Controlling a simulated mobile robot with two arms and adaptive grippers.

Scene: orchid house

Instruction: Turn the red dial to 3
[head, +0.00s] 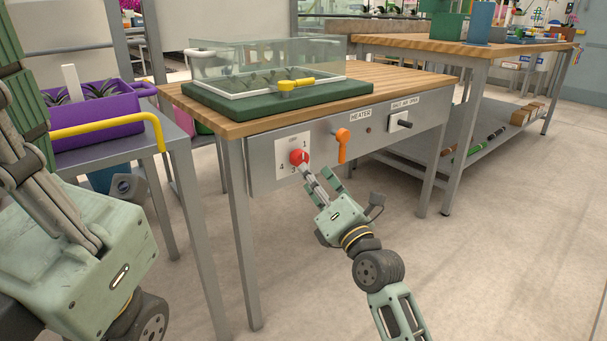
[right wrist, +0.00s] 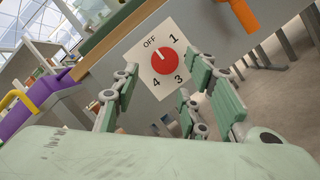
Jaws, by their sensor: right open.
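The red dial (head: 299,157) sits on a white plate (head: 283,148) at the left of the bench's grey front panel. In the right wrist view the dial (right wrist: 164,64) has a white mark pointing up-left, towards OFF. The plate also reads 1, 3 and 4; a 2 is not visible, and a finger covers the plate's right edge. My right gripper (head: 322,178) is open, just in front of the dial, with fingers on either side of it in the wrist view; I cannot tell if they touch it. My left gripper (head: 22,135) is large at the left edge, partly cut off.
An orange handle (head: 342,145) under the HEATER label is close right of the dial, and a black lever switch (head: 400,123) is further right. A clear case (head: 262,62) on a green base stands on the bench. A purple crate (head: 95,125) with a yellow handle is at left.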

